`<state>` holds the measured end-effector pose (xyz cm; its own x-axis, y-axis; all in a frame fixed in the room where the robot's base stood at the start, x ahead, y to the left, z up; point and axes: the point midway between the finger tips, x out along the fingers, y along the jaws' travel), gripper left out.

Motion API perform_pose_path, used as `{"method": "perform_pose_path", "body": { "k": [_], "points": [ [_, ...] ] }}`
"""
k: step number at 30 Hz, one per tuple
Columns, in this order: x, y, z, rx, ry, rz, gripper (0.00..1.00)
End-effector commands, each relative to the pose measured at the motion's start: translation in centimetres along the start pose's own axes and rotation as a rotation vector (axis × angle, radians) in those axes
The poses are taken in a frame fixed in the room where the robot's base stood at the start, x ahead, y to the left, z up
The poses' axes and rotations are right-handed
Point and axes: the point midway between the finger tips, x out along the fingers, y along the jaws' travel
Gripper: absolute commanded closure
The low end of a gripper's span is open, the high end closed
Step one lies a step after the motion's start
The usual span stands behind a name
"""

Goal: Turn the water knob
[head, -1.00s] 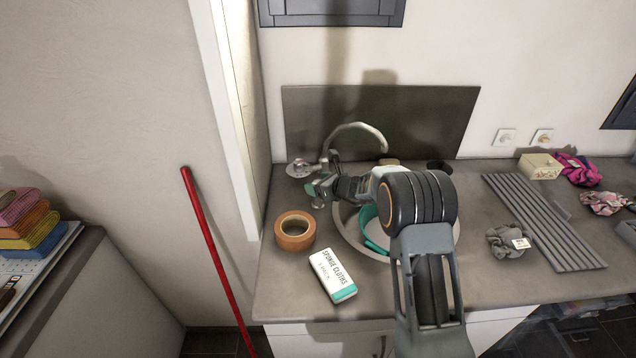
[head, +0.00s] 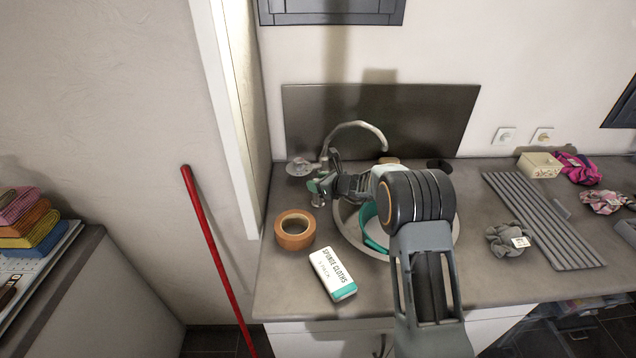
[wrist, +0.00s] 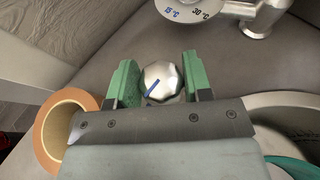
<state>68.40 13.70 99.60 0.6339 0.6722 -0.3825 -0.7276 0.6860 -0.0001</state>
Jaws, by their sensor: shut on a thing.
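The water knob (wrist: 160,82) is a round silver knob with a blue line across its face. In the wrist view it sits between the two green fingers of my gripper (wrist: 160,70), which are shut on it, one finger on each side. The blue line slants from lower left to upper right. In the head view my gripper (head: 317,186) is at the counter's left back, beside the faucet (head: 352,127). The small silver knob (head: 317,202) shows just below the fingers, partly hidden.
A dial marked 15 °C and 30 °C (wrist: 188,9) is just beyond the knob. A tape roll (head: 295,231) and a sponge cloths box (head: 333,274) lie in front. The round sink (head: 447,241) is to the right, partly behind my arm. A wall panel (head: 229,110) bounds the left.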

Motion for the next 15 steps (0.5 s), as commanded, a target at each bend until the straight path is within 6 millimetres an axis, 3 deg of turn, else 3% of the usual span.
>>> {"method": "perform_pose_path", "body": {
  "k": [7,15],
  "points": [
    [0.03,-0.05,0.02,-0.058,-0.002,0.140,0.78],
    [-0.03,-0.02,0.06,-0.067,-0.001,0.161,0.78]
  ]
}}
